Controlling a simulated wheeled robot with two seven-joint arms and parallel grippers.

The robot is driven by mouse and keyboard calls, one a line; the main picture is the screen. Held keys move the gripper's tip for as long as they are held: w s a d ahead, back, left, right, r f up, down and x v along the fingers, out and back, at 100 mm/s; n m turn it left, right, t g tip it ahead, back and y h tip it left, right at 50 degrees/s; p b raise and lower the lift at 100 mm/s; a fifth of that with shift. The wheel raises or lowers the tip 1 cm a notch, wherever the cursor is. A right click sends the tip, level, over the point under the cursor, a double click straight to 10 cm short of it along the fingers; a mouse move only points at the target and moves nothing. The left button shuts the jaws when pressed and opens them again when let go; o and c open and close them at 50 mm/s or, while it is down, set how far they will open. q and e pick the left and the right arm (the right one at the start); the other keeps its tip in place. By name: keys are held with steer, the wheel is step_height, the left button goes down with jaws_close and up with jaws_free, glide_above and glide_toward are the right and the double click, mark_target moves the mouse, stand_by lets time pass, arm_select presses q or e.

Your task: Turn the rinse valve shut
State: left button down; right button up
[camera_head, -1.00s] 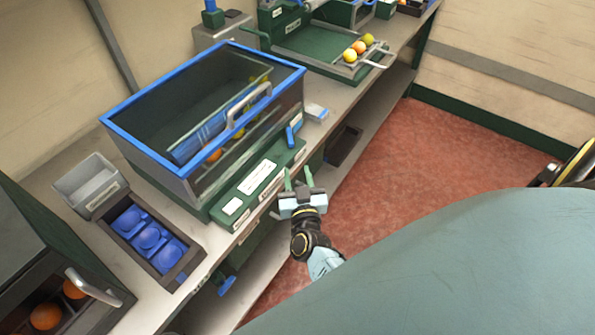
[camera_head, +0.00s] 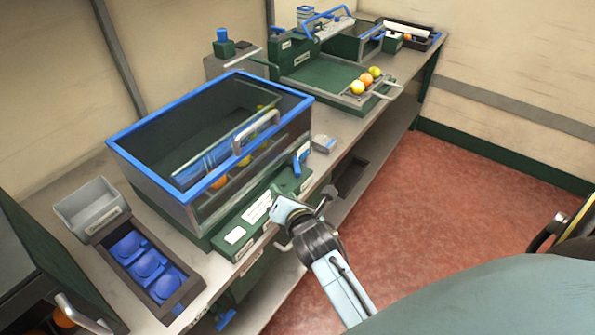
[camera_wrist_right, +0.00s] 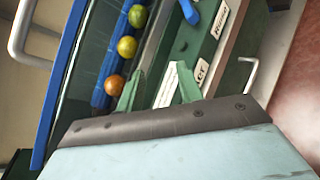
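The rinse valve shows as a blue lever handle (camera_head: 301,160) on the green front panel (camera_head: 262,212) of the blue-rimmed wash tank (camera_head: 150,172). In the right wrist view the blue handle (camera_wrist_right: 190,11) is at the top edge, partly cut off, beside a small white label. My right gripper (camera_head: 279,197) is over the panel, nearer to me and to the left of the handle, apart from it. In the wrist view its two green fingers (camera_wrist_right: 158,82) are spread with nothing between them. My left gripper is not in view.
A metal bracket (camera_wrist_right: 247,75) sticks out from the bench front. A green tray (camera_head: 335,80) is farther back. Red floor is clear at right.

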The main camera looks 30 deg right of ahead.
mark_target(297, 166)
steer(key=s+d+r+n+g+h, duration=0.1)
steer(key=s+d+r+n+h, duration=0.15)
steer(key=d+n, duration=0.2)
steer(key=shift+n+h, duration=0.35)
steer(key=b+x, duration=0.1)
steer(key=x, duration=0.3)
steer(key=b+x, duration=0.1)
steer(key=x, duration=0.4)
steer(key=f+b+x, duration=0.1)
steer(key=x, duration=0.3)
steer(key=shift+w+a+f, duration=0.1)
steer(key=shift+w+a, duration=0.1)
steer(key=shift+w, duration=0.1)
steer(key=shift+g, duration=0.3)
jaws_close()
